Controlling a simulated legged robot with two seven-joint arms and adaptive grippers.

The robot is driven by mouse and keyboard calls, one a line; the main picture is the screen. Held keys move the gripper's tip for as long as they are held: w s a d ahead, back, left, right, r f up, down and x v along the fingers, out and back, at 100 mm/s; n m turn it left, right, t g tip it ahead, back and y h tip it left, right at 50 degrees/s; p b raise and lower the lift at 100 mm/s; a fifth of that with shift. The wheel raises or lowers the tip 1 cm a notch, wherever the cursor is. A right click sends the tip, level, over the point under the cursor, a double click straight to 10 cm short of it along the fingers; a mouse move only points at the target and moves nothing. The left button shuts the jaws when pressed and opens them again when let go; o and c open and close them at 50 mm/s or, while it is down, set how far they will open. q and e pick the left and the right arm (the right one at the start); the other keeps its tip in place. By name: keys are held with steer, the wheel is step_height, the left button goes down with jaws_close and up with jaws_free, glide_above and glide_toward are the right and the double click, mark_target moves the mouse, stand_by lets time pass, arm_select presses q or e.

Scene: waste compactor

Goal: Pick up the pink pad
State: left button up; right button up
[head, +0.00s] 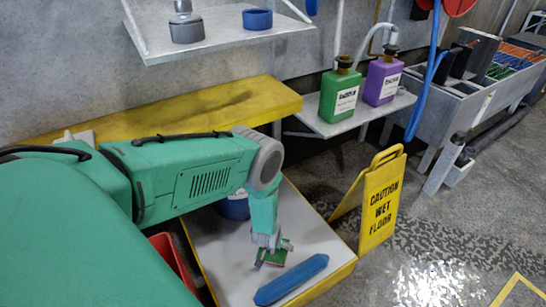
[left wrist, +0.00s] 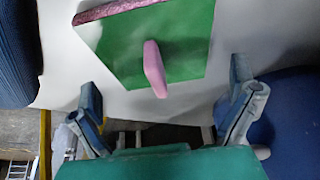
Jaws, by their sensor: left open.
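The pink pad lies on the white top of a low yellow-edged platform (head: 225,270). In the left wrist view the pad (left wrist: 185,50) has a green backing, a pink rough edge and an upright pink handle (left wrist: 154,68). In the head view the pad (head: 275,259) is small and partly covered by my left gripper (head: 271,246). My left gripper (left wrist: 165,103) is open, one finger to each side of the handle's line; the handle stands ahead of the fingertips, apparently untouched. My right gripper is in neither view.
A long blue object (head: 291,280) lies just in front of the pad. A dark blue container (head: 234,207) stands behind, partly hidden by my arm. A yellow wet-floor sign (head: 381,203) stands to the right. A red bin (head: 172,262) is at the left.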

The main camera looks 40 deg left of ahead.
arm_select(q)
steer(key=shift+b+x, duration=0.5)
steer(key=shift+x, duration=0.65)
steer(key=shift+w+d, duration=0.1)
steer(key=shift+d, duration=0.05)
steer(key=c, duration=1)
